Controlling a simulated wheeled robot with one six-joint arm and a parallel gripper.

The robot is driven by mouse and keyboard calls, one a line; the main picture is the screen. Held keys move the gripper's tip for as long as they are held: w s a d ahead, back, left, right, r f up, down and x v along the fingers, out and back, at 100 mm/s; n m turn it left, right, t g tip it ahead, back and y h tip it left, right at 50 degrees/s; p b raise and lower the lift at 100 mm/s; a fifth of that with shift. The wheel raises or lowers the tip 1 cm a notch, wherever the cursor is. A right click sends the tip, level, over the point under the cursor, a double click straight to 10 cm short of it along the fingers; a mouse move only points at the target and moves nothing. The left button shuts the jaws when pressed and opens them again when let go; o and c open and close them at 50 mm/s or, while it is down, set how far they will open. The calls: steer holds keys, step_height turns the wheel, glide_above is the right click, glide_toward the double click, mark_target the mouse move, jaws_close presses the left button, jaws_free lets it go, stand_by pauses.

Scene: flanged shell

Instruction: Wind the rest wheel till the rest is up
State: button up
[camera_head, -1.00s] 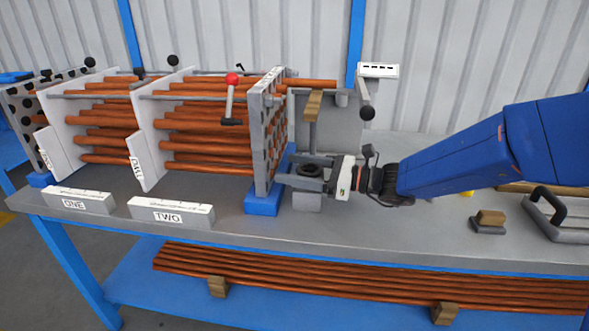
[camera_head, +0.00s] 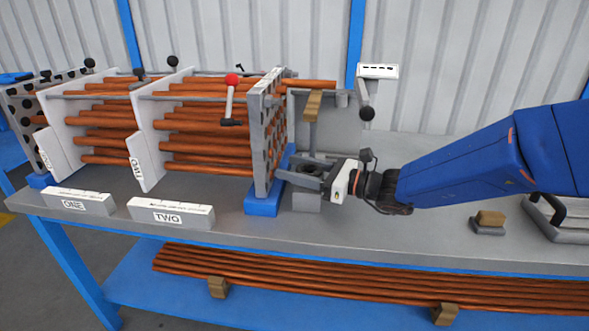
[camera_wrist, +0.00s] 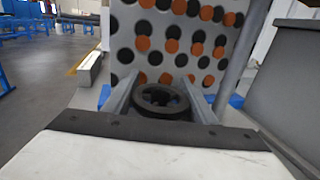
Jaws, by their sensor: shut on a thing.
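The rest wheel (camera_wrist: 161,98) is a dark spoked ring lying roughly flat between my fingers in the wrist view. In the head view the wheel (camera_head: 311,170) is partly hidden by my gripper (camera_head: 306,176), on a grey block (camera_head: 306,202) beside the end plate. My gripper is shut on the wheel, one finger on each side. The rest (camera_head: 313,106) has a wooden top on a grey post, just behind the wheel. A copper tube (camera_head: 310,84) sticks out of the plate above it; I cannot tell whether the wood touches it.
The perforated end plate (camera_head: 264,135) of the tube bundle stands close left of my gripper. A grey panel (camera_head: 345,125) stands behind, with a black-knobbed lever (camera_head: 367,113). A wooden-topped block (camera_head: 489,219) and a handled grey item (camera_head: 548,212) lie at the right.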

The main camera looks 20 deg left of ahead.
steer(key=o, duration=1.1)
steer(key=shift+c, duration=0.2)
steer(key=shift+d, duration=0.1)
steer(key=d, duration=1.7)
steer(key=shift+s+d, duration=0.15)
steer(key=shift+s, duration=0.25)
